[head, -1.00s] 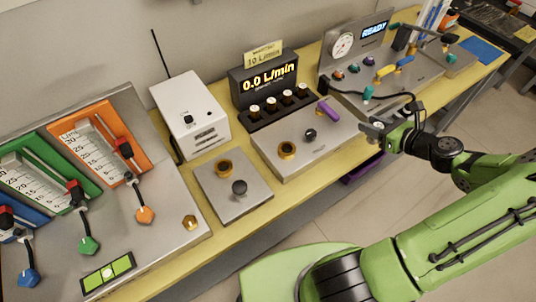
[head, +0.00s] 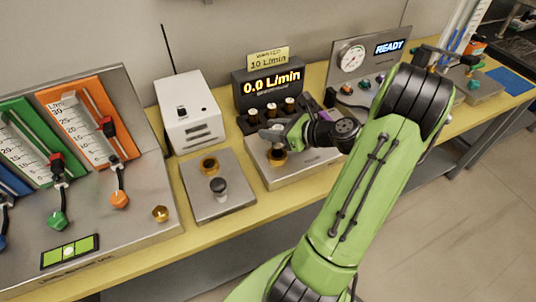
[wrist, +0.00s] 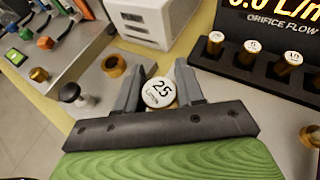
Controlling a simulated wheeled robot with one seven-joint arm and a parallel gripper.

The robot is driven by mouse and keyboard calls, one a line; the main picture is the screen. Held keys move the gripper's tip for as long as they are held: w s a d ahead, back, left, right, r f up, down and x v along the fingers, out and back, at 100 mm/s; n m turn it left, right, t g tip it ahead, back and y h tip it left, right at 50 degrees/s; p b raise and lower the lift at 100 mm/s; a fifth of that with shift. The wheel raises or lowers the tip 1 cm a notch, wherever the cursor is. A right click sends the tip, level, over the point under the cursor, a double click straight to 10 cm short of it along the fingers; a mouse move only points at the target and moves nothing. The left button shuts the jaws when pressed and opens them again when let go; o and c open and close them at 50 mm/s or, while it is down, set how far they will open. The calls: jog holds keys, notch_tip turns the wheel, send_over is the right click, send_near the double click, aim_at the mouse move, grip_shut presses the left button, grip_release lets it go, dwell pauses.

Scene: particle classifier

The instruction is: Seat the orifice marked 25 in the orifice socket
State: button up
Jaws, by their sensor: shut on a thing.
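The orifice marked 25 (wrist: 159,93) is a small round piece with a white top and black print. In the wrist view it sits between the two fingers of my gripper (wrist: 160,88), which are shut on it. In the head view my gripper (head: 275,138) is over the grey orifice flow unit (head: 312,165), just above and behind a brass ring socket (head: 278,158) in its top. In the wrist view the area under the held orifice is hidden, so I cannot tell its height above the socket.
A dark rack with several orifices (wrist: 250,52) stands behind, below the 0.0 L/min display (head: 272,85). Left is a grey plate with another brass ring (head: 209,166) and a black knob (head: 218,186). A white box (head: 188,112) stands behind that plate.

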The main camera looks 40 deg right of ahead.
aim_at(273, 144)
notch_tip(273, 144, down, 6)
jog(key=shift+r+b, duration=0.1)
jog(key=shift+b, duration=0.85)
jog(key=shift+f, duration=0.2)
jog(key=o, duration=1.1)
jog(key=shift+o, duration=0.2)
